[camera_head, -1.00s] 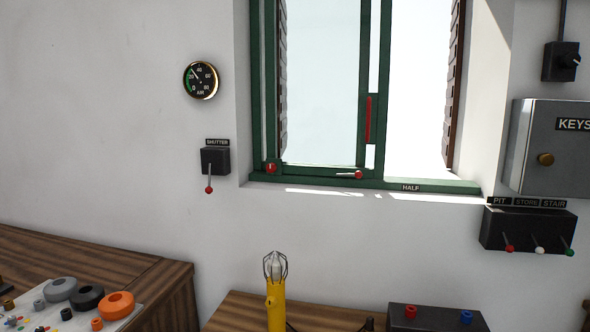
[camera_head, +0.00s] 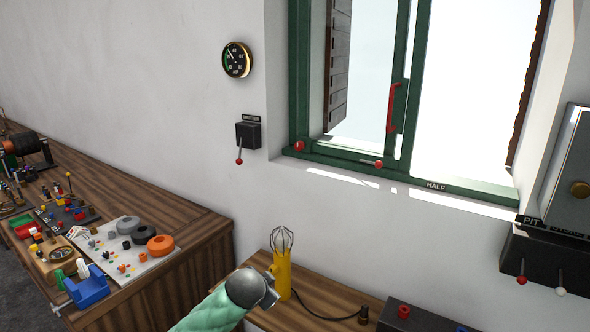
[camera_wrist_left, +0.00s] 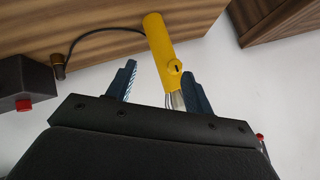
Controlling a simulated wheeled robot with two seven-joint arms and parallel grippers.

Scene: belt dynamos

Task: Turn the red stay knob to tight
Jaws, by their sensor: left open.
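The green window frame carries two red knobs low down: a round one with a pale mark (camera_head: 299,146) at the left corner, and one on the end of a short pale lever (camera_head: 378,164) on the lower rail. Which is the stay knob I cannot tell, and no tight marking is readable. My left gripper (camera_wrist_left: 158,70) is open in the left wrist view, with the yellow caged lamp (camera_wrist_left: 158,40) showing between and beyond its fingers; I cannot tell if they touch. In the head view my left arm rises from the bottom, well below the window; its fingers are not visible there. My right gripper is out of view.
The yellow lamp (camera_head: 282,272) stands on the wooden bench below the window. A shutter switch (camera_head: 248,136) and a gauge (camera_head: 237,60) are on the wall at left. A switch box (camera_head: 545,262) is at right. The wall under the sill is clear.

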